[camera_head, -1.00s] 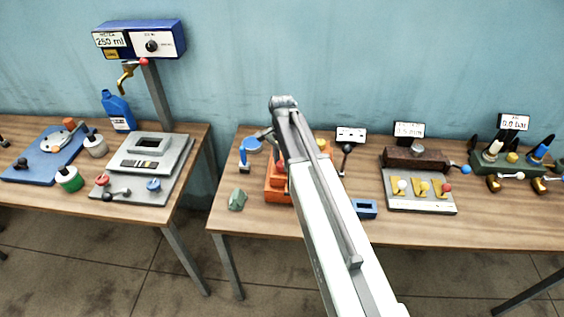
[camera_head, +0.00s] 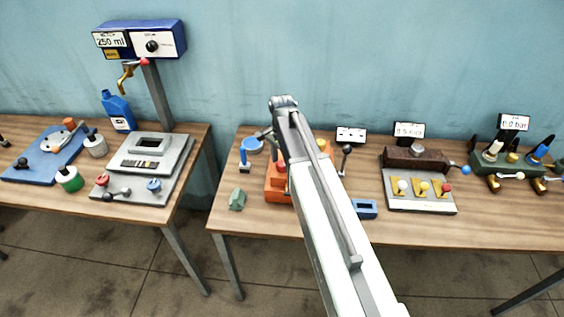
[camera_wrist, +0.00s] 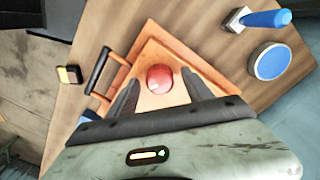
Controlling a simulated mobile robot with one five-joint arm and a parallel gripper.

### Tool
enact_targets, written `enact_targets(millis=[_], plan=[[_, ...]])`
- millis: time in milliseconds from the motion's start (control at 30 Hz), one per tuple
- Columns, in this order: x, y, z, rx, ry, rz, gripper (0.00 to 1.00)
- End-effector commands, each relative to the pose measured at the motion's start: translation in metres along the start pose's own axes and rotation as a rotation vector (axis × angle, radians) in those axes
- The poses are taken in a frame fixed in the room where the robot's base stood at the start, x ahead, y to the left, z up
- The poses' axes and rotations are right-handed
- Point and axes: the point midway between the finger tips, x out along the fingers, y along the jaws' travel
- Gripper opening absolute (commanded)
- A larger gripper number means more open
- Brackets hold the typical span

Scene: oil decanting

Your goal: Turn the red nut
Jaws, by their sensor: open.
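The red nut (camera_wrist: 160,78) shows in the wrist view as a rounded red piece on an orange base (camera_wrist: 165,40). My gripper (camera_wrist: 161,73) is open, with one dark finger on each side of the red piece. A gap shows between each finger and the red piece, and I cannot tell how high the fingertips are above the base. In the head view the orange base (camera_head: 277,188) stands on the right-hand table, partly hidden behind my arm. A bit of red (camera_head: 281,168) shows on it there. My gripper is mostly hidden by the arm in that view.
A black-handled bar (camera_wrist: 98,70) runs along the base's left side. A blue disc (camera_wrist: 269,61) and a blue-handled tool (camera_wrist: 265,18) are to the right in the wrist view. A grey-green lump (camera_head: 237,200) and a blue block (camera_head: 365,209) flank the base. A brown device (camera_head: 415,159) stands farther right.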

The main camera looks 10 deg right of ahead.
Motion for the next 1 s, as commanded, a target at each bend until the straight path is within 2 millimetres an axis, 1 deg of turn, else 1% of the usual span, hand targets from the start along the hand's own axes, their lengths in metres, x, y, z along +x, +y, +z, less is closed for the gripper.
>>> enact_targets(millis=[167,400,500,600,1000], plan=[[-0.021,0.0,0.0,0.0,0.0,0.0,0.59],[-0.066,0.0,0.0,0.0,0.0,0.0,0.59],[-0.077,0.0,0.0,0.0,0.0,0.0,0.59],[-0.08,0.0,0.0,0.0,0.0,0.0,0.59],[-0.077,0.0,0.0,0.0,0.0,0.0,0.59]])
